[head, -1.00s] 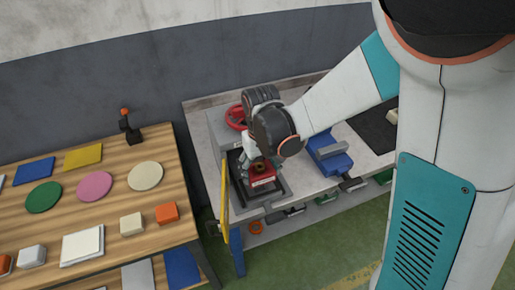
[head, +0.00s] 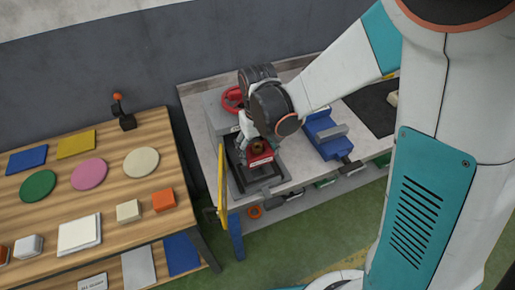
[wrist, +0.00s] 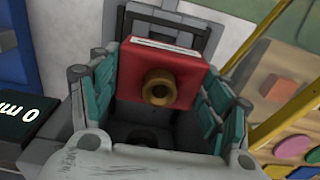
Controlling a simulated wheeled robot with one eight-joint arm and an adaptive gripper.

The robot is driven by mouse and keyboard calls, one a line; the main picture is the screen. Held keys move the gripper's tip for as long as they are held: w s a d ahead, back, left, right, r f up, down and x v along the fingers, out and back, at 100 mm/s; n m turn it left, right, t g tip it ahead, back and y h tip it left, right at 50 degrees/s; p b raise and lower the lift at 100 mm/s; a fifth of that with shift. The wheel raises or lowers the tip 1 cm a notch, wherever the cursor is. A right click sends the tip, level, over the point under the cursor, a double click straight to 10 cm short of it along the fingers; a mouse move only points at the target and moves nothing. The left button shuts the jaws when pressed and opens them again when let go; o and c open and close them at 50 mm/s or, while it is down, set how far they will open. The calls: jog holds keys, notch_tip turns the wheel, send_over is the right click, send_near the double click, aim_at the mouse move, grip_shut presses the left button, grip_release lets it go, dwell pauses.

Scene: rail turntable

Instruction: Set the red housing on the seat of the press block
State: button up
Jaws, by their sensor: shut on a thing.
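The red housing (head: 262,156) has a pale label strip on one edge and a round brass boss, which shows clearly in the wrist view (wrist: 178,62). My gripper (head: 254,142) is shut on it. In the wrist view, the teal-padded fingers of my gripper (wrist: 158,92) lie on either side of the housing. What I take for the press block is a dark frame (head: 270,183) on the grey bench, directly below the housing. Its seat is hidden by the housing and gripper, so I cannot tell whether they touch.
A yellow panel (head: 222,185) stands upright close left of the dark frame. A red handwheel (head: 232,98) is behind, and a blue vise (head: 325,136) is to the right. A wooden table (head: 120,190) with coloured discs and blocks is at the left.

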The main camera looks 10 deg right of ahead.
jog(key=shift+f+b, duration=2.4)
jog(key=shift+f, duration=0.3)
jog(key=shift+f+b, duration=0.6)
jog(key=shift+b, duration=0.05)
jog(key=o, duration=1.7)
jog(key=shift+r, duration=3.8)
